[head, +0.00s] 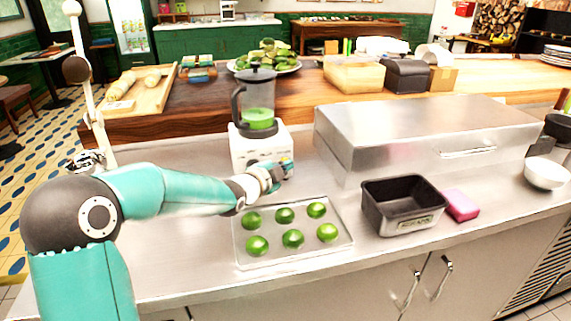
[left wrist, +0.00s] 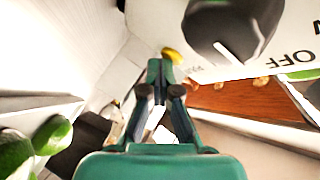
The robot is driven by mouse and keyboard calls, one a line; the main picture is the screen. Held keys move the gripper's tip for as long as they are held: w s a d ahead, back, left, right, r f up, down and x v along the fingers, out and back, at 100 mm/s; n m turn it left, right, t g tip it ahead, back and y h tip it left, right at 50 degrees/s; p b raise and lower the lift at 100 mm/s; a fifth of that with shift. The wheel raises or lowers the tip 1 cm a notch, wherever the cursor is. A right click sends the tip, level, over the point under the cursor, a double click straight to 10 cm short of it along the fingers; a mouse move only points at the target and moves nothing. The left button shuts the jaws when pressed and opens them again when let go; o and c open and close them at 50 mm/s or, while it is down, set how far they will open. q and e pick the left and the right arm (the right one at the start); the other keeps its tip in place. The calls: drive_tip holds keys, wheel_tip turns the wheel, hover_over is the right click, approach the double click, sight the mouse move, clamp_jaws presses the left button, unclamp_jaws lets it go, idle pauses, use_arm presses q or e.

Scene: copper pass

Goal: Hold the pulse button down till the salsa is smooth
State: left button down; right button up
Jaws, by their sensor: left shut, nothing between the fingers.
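The blender (head: 262,150) stands on the steel counter, with a white base and a clear jar under a dark lid. Green salsa (head: 258,118) fills the lower part of the jar; its texture is too small to judge. In the left wrist view, the base's front shows a yellow pulse button (left wrist: 173,55) beside a dark knob (left wrist: 235,25) and the letters OFF. My left gripper (head: 287,168) is shut and empty at the base's front. Its fingertips (left wrist: 160,68) overlap the button's edge; I cannot tell whether they touch or press it. My right gripper is out of view.
A tray (head: 292,263) of several limes lies in front of the blender, below my left forearm. A steel box (head: 420,130), a dark pan (head: 402,228) and a pink sponge (head: 460,204) are to the right. A wooden ledge (head: 310,95) runs behind.

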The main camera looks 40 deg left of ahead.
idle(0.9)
use_arm(q)
drive_tip(key=shift+s+d+f+b, duration=0.1)
drive_tip(key=shift+s+d+b, duration=0.15)
drive_tip(key=shift+b, duration=0.35)
drive_tip(key=shift+s+d+b, duration=0.3)
drive_tip(key=shift+d+b, duration=0.1)
drive_tip(key=shift+b, duration=0.1)
drive_tip(key=shift+s+d+b, duration=0.3)
drive_tip(key=shift+d+b, duration=0.05)
drive_tip(key=shift+b, duration=0.2)
drive_tip(key=shift+s+d+b, duration=0.8)
drive_tip(key=shift+d, duration=0.15)
drive_tip(key=shift+s+d, duration=0.55)
drive_tip(key=shift+d, duration=0.05)
